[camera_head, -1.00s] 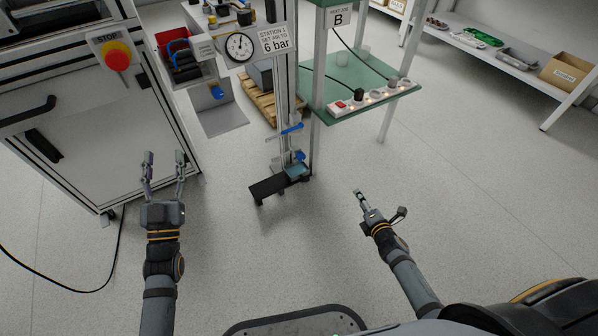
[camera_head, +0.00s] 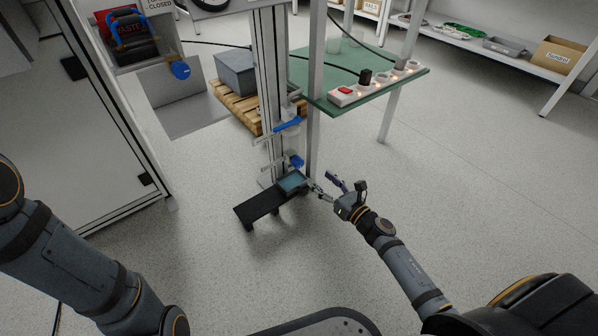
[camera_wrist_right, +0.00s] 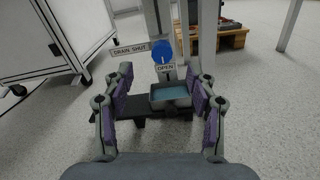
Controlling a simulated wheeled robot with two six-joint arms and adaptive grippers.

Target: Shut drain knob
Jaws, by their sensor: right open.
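The drain knob (camera_wrist_right: 161,50) is round and blue on the upright post, beside a label reading DRAIN SHUT (camera_wrist_right: 130,50) and above one reading OPEN (camera_wrist_right: 165,68). In the head view the knob (camera_head: 297,161) is low on the post, above a small tray of bluish liquid (camera_head: 292,182). My right gripper (camera_head: 324,183) is open and empty, close to the tray's right side, below and right of the knob. In the right wrist view the knob lies beyond and between my open fingers (camera_wrist_right: 160,88), apart from them. My left arm shows, but its gripper is out of view.
A blue lever (camera_head: 288,125) sits higher on the post. A black step-like stand (camera_head: 260,205) is on the floor by the tray. The floor on the right is clear.

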